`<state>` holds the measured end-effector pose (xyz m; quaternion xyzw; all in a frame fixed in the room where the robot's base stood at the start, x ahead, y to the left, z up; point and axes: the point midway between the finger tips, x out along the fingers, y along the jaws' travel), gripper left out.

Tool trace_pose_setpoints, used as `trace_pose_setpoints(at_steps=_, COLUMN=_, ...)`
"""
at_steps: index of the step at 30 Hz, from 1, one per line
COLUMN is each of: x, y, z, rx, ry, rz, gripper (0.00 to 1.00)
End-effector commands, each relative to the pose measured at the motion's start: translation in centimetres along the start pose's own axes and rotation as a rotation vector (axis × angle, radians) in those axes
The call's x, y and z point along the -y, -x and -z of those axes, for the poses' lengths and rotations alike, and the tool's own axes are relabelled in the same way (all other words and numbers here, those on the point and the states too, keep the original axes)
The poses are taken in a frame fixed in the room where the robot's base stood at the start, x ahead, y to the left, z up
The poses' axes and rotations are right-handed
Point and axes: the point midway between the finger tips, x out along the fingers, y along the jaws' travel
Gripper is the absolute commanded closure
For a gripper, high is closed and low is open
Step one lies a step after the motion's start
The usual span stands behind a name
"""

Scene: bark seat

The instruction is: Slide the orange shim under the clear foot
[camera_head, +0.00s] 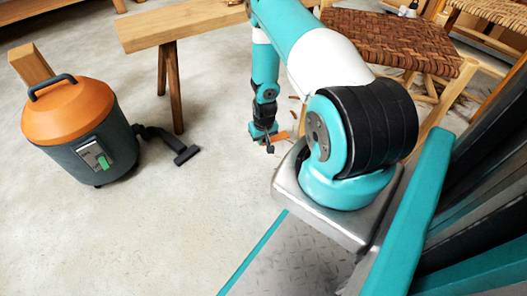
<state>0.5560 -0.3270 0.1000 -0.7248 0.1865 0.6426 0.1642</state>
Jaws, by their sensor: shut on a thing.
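My gripper (268,146) is low over the concrete floor, near the middle of the view. It is shut on the orange shim (279,136), a small flat piece that sticks out to its right. The stool with the brown woven bark seat (395,40) stands at the upper right, beyond my arm. My upper arm and shoulder hide much of its left side and legs. I cannot make out the clear foot or its gap from the floor. I cannot tell whether the shim touches the floor.
A shop vacuum (75,125) with an orange lid stands at the left, its hose and black nozzle (187,154) on the floor. A wooden bench (180,25) stands behind. Another woven seat (495,10) is at the upper right. The floor left of my gripper is open.

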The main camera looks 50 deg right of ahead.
Motion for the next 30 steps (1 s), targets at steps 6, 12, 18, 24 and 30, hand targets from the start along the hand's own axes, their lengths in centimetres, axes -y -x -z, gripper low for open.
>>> trace_pose_setpoints(at_steps=6, x=-0.5, y=-1.3, z=0.0, rx=0.0, ry=-0.01, rz=-0.001, gripper=1.0)
trace_pose_setpoints(at_steps=12, x=-0.5, y=-2.5, z=-0.2, rx=0.0, ry=-0.009, rz=-0.001, gripper=1.0)
trace_pose_setpoints(at_steps=18, x=-0.5, y=-4.4, z=-0.4, rx=0.0, ry=-0.009, rz=-0.001, gripper=1.0)
trace_pose_setpoints(at_steps=24, x=-0.4, y=-6.2, z=-0.6, rx=0.0, ry=-0.009, rz=-0.001, gripper=1.0)
trace_pose_setpoints(at_steps=30, x=-0.4, y=-6.7, z=-0.7, rx=0.0, ry=-0.009, rz=-0.001, gripper=1.0)
